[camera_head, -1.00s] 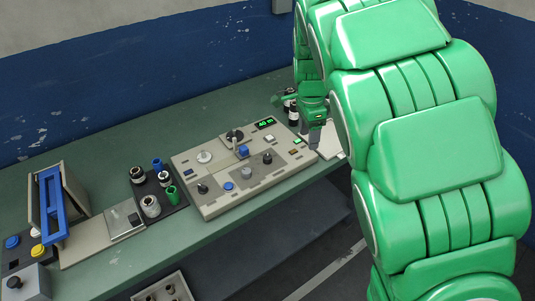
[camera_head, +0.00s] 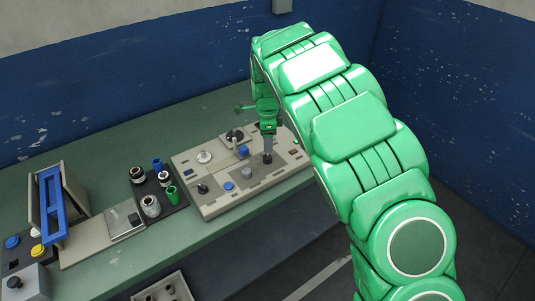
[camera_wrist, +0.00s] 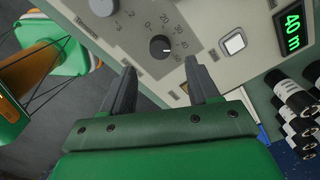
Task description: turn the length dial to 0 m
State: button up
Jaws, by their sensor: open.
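The length dial is a small black knob (camera_wrist: 160,46) with a numbered scale around it on the light grey control panel. It also shows in the head view (camera_head: 267,158), partly covered by my gripper. A white mark shows on the knob, but I cannot tell exactly which number it points at. The green display (camera_wrist: 292,29) reads 40 m. My gripper (camera_wrist: 163,76) is open and empty, its two dark fingers apart just short of the dial in the wrist view. In the head view my gripper (camera_head: 268,143) is over the right part of the panel.
A white square button (camera_wrist: 233,43) is right of the dial. Dark rollers (camera_wrist: 298,105) lie at the wrist view's right. In the head view a blue knob (camera_head: 243,151) is close to my gripper. A dark tray (camera_head: 174,205) with several cylinders stands left of the panel (camera_head: 219,207).

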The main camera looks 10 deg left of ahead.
aim_at(267, 156)
notch_tip(267, 156, down, 7)
jog(key=shift+r, duration=0.1)
dwell(0.3)
jog(key=c, duration=1)
jog(key=shift+c, duration=0.2)
